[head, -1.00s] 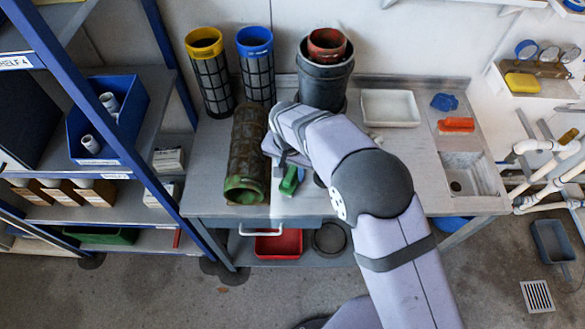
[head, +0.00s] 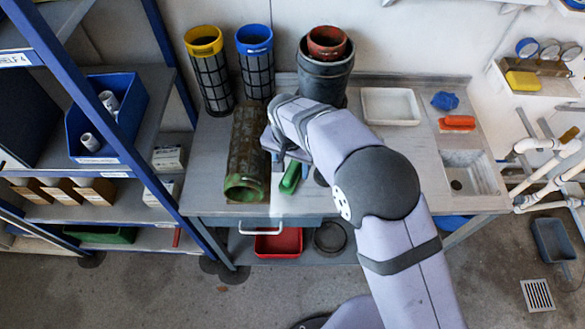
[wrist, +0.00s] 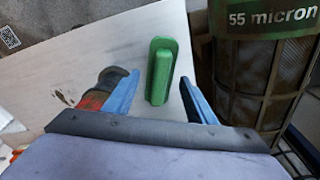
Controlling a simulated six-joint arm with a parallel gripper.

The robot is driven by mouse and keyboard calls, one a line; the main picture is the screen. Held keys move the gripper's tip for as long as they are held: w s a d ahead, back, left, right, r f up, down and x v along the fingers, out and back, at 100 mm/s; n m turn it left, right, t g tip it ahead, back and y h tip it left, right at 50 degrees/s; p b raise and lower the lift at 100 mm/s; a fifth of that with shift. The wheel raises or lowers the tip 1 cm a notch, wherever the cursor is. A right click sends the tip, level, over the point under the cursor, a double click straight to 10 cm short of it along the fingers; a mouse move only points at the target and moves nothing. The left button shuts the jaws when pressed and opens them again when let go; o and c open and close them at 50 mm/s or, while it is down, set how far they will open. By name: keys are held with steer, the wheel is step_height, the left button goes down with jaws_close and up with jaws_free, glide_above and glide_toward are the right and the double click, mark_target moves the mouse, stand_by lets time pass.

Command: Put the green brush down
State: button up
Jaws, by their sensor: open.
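The green brush (head: 290,177) lies on the grey bench top (head: 230,211), just right of the lying filter cylinder. In the wrist view the green brush (wrist: 160,72) shows between my two blue fingers, with a gap on each side. My gripper (wrist: 158,78) is open and apart from the brush. In the head view my gripper (head: 287,160) is at the brush's far end, partly hidden by my wrist. The brush's underside is hidden.
The brown filter cylinder (head: 247,150) with a green end lies close left; its "55 micron" label (wrist: 265,17) shows in the wrist view. Yellow-topped (head: 208,75) and blue-topped (head: 257,70) filters and a dark bucket (head: 326,78) stand behind. A white tray (head: 391,119) lies right.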

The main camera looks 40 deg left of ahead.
mark_target(290, 173)
step_height(290, 173, up, 10)
steer(key=s+b, duration=0.1)
steer(key=shift+d+r+b, duration=0.2)
steer(key=shift+d+b, duration=0.05)
steer(key=shift+b, duration=0.1)
steer(key=shift+s, duration=0.1)
stand_by(0.3)
